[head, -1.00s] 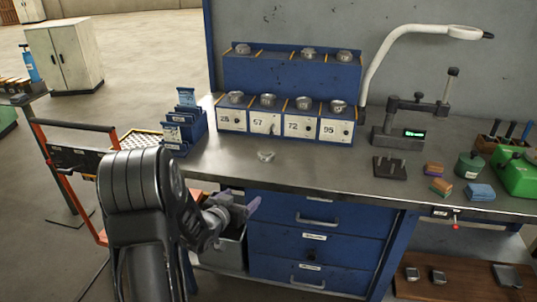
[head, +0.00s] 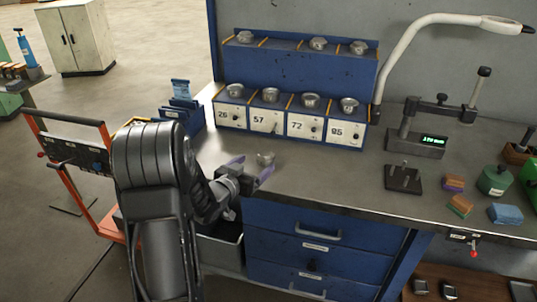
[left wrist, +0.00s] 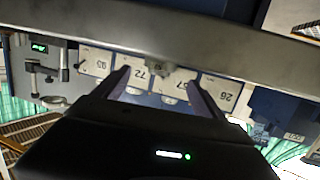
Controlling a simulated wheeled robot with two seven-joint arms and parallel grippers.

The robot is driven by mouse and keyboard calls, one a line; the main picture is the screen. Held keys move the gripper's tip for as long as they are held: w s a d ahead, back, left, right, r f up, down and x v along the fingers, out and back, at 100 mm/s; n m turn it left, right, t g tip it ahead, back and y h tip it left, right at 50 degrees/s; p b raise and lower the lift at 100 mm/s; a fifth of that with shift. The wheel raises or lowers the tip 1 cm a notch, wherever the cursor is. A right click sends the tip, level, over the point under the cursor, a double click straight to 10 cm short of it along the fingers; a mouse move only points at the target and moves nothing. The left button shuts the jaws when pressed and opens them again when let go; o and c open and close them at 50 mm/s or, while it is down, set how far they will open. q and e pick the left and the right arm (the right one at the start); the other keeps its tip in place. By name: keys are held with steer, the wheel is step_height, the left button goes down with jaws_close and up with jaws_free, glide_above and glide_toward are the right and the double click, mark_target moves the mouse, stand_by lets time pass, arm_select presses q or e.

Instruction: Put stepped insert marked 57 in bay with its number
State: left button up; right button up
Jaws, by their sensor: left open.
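A small silvery insert (head: 265,158) lies loose on the steel bench top, in front of the numbered bays; its marking is too small to read. It also shows in the left wrist view (left wrist: 158,69), between the fingers in the picture. My left gripper (head: 252,171) is open and empty at the bench's front edge, just short of the insert, and its purple-grey fingers also show in the left wrist view (left wrist: 162,92). The bay marked 57 (head: 266,119) is second from the left in the lower row, with a metal piece on top. My right gripper is out of view.
Bays 26 (head: 229,115) and 72 (head: 303,126) flank bay 57. A blue upper rack (head: 300,72) stands behind with more metal pieces. A blue holder (head: 184,112) is at left; a measuring stand (head: 415,141) and lamp (head: 400,55) are at right. The bench between is clear.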

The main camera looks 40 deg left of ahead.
mark_target(262, 158)
arm_select(q)
steer(key=shift+s, duration=0.1)
steer(key=shift+x, duration=1.4)
steer(key=shift+p+x, duration=0.95)
steer(key=shift+x, duration=1.65)
jaws_close()
steer(key=shift+r, duration=0.15)
